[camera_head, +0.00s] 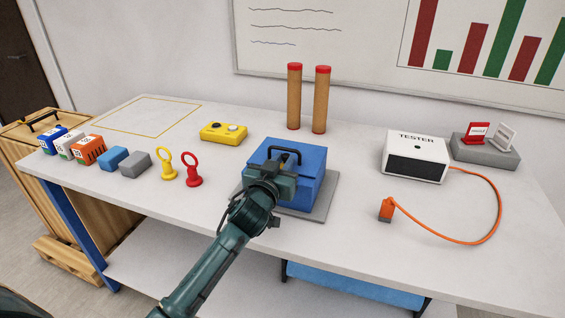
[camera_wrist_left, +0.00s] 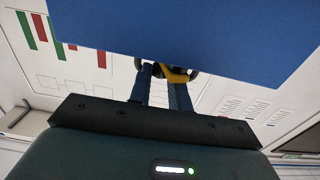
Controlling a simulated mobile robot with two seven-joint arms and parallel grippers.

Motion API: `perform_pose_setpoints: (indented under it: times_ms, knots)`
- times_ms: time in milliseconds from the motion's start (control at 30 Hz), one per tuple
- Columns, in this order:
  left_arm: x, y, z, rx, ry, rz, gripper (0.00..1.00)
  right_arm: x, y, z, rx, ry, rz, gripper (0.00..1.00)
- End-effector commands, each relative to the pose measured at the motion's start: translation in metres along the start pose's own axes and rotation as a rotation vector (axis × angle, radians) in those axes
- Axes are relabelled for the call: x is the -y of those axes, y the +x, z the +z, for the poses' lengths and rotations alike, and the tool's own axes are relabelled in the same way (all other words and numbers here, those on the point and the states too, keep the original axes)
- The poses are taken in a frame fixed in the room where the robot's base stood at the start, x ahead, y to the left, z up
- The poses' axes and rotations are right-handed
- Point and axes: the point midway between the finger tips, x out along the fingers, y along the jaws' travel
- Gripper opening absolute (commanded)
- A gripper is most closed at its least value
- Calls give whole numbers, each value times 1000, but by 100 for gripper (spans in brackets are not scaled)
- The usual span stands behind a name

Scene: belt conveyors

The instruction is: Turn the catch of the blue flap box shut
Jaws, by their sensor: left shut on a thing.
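The blue flap box (camera_head: 305,160) stands on a grey plate (camera_head: 322,204) near the middle of the table. Its lid is down, with a black handle (camera_head: 285,150) near the front of the top. My left gripper (camera_head: 270,172) is at the front of the box and hides most of that face. In the left wrist view the blue box (camera_wrist_left: 200,30) fills the top, and a yellow catch (camera_wrist_left: 178,76) shows at the fingertips of my left gripper (camera_wrist_left: 164,76). The gripper is shut on the catch. The catch's exact angle is hard to tell. My right gripper is not in view.
A yellow box (camera_head: 223,131) and a red ring piece (camera_head: 193,170) stand left of the box. Two red-topped posts (camera_head: 320,100) rise behind it. The tester (camera_head: 415,155) and its orange cable (camera_head: 470,241) lie to the right. The table's front edge is close to my left arm.

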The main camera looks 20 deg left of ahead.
Motion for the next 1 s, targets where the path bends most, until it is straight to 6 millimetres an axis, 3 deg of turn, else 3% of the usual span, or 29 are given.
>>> perform_pose_setpoints:
  times_ms: [167,533,567,600,800,1000]
  knots:
    - [-1,1,2,-5,-5,-61,0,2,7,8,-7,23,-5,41]
    - [1,1,0,-1,0,-89,0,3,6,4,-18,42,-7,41]
    - [1,1,0,-1,0,-89,20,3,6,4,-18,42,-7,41]
    - [1,1,0,-1,0,-89,23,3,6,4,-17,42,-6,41]
    - [1,1,0,-1,0,-88,40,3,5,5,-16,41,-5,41]
    - [1,1,0,-1,0,-88,41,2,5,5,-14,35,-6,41]
